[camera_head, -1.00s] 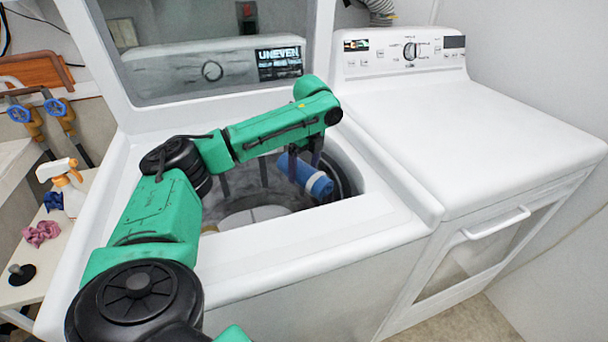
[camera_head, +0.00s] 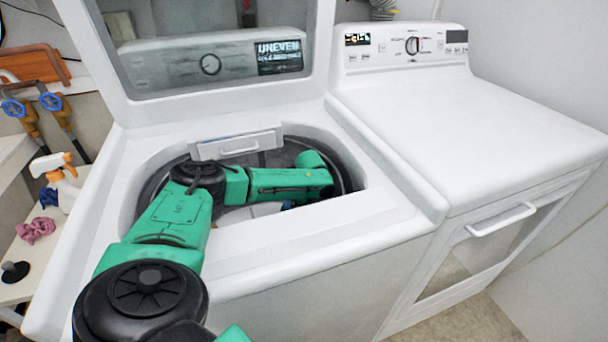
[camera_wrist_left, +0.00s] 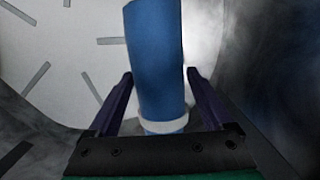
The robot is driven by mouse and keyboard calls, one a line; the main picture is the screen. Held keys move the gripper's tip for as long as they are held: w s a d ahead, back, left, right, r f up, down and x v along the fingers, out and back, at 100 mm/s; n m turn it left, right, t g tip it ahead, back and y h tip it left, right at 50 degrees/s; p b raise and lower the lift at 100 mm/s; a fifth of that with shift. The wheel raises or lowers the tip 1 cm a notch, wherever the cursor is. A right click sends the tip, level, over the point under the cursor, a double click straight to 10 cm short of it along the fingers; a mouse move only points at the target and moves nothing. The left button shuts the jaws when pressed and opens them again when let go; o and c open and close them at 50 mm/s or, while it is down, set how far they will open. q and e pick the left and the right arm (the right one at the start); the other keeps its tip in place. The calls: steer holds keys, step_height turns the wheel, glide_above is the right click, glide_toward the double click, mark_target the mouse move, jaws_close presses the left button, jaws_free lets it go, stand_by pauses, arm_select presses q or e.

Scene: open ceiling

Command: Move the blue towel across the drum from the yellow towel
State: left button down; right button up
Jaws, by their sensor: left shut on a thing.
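The blue towel (camera_wrist_left: 155,60) is a rolled blue cylinder with a white band near its lower end, seen in the left wrist view. My left gripper (camera_wrist_left: 160,74) is shut on it, with a dark purple finger on either side. In the head view only a small bit of the blue towel (camera_head: 288,205) shows below my forearm. The arm reaches down into the washer drum (camera_head: 347,180), and the gripper is hidden there. The pale drum floor with grey slots (camera_wrist_left: 60,55) lies behind the towel. I cannot make out the yellow towel. My right gripper is not in view.
The washer's lid (camera_head: 215,25) stands open behind the drum opening. The white front rim (camera_head: 310,235) lies under my arm's path. A dryer (camera_head: 450,130) with a clear top stands at the right. A side table (camera_head: 35,260) holds a spray bottle (camera_head: 57,180) and cloths.

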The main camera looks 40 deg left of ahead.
arm_select(q)
steer(key=shift+f, duration=0.8)
jaws_free()
steer(key=r, duration=0.4)
steer(key=d+r+p, duration=0.1)
steer(key=r, duration=0.7)
steer(key=shift+d, duration=0.25)
